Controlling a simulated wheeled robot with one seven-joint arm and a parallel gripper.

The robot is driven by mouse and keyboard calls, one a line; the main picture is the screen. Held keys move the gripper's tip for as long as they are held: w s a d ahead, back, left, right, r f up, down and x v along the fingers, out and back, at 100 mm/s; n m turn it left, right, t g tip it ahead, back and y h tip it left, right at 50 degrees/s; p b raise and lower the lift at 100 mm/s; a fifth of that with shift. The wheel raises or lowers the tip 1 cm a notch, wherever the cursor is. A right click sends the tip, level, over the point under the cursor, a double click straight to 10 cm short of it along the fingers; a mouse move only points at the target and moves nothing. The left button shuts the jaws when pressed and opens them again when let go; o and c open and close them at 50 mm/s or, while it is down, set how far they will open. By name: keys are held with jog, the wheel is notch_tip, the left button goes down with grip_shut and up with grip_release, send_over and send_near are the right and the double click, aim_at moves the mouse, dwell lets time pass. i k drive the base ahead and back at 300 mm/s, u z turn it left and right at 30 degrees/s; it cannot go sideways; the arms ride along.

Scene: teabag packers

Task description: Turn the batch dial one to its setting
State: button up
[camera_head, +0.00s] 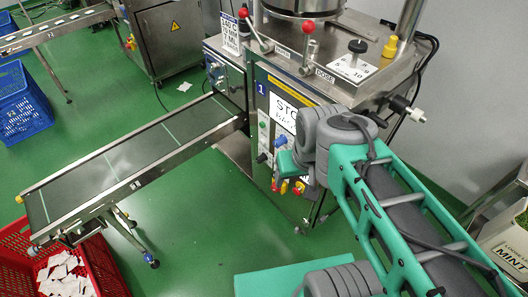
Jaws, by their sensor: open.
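The packing machine marked 1 (262,88) stands right of centre. A black knob (358,46) rises from a white plate with numbers on its top. Its front panel has small knobs, among them a blue one (280,141) and a dark one (262,158). I cannot tell from lettering which is the batch dial. My teal and grey arm comes in from the lower right, with its wrist in front of the panel. My gripper (289,164) is the small teal end left of the wrist, close to the panel. It is open; its fingertips are mostly hidden, and contact cannot be told.
Two red-balled levers (309,26) stand on the machine top. A conveyor (120,160) runs out to the lower left, above a red crate (110,270) of teabags. Blue crates (25,115) stand far left. Green floor is open between the conveyor and the back machine (172,38).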

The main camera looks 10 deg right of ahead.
aim_at(262, 158)
jog(key=u, duration=0.5)
jog(key=k, duration=1.1)
jog(key=z, duration=0.05)
jog(key=i, duration=0.85)
jog(key=u, duration=0.65)
jog(key=i, duration=0.7)
jog(key=u, duration=0.85)
